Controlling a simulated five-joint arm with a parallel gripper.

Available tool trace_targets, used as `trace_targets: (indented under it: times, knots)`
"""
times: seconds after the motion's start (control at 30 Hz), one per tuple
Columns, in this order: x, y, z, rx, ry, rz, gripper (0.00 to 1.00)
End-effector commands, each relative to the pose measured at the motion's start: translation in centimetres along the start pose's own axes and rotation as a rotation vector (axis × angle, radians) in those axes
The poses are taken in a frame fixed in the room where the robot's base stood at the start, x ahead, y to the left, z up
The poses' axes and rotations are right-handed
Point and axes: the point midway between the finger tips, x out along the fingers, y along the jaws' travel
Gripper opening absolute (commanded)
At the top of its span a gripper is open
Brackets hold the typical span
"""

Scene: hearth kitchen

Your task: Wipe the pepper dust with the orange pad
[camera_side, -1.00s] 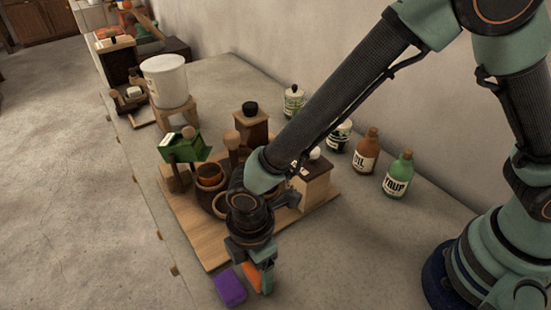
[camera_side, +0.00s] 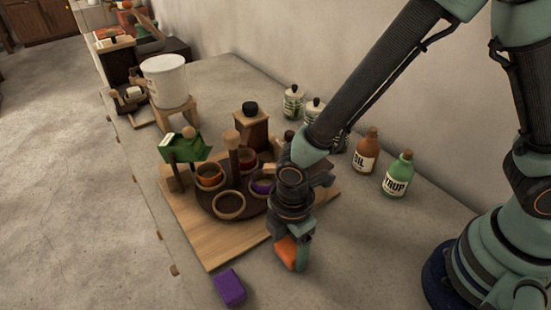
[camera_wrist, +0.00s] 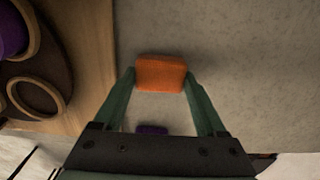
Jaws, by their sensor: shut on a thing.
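My gripper (camera_side: 291,262) is shut on the orange pad (camera_side: 286,250), low over the counter beside the front right edge of the wooden board. In the wrist view the orange pad (camera_wrist: 160,72) sits between the two green fingers of my gripper (camera_wrist: 160,80). I cannot tell whether the pad touches the counter. A purple pad (camera_side: 229,288) lies on the counter at the front, apart from my gripper; it also shows between the fingers in the wrist view (camera_wrist: 152,129). I cannot make out any pepper dust; it may be hidden by my arm or too faint.
The wooden board (camera_side: 215,248) carries several round bowls, including an empty-looking one (camera_side: 229,205), and a wooden mill (camera_side: 251,128). A brown bottle (camera_side: 366,154) and a green bottle (camera_side: 397,177) stand near the wall.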

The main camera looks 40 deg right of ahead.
Motion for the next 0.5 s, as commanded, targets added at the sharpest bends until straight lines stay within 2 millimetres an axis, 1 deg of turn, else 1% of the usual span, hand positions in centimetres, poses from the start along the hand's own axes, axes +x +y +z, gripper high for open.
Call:
trace_targets:
  times: [0.03, 0.2, 0.27, 0.3, 0.33, 0.5]
  knots:
    - [0.0, 0.0, 0.6, 0.003, -0.001, -0.001, 0.22]
    - [0.0, -0.1, 2.0, 0.003, 0.0, 0.0, 0.22]
    - [-0.6, 0.0, 1.8, 0.0, 0.002, 0.002, 0.22]
    - [-1.8, 0.1, 1.7, 0.0, 0.005, 0.007, 0.22]
    - [-2.3, 0.0, 1.7, 0.0, 0.004, 0.005, 0.22]
    - [-3.6, 0.0, 1.8, 0.0, 0.002, 0.003, 0.22]
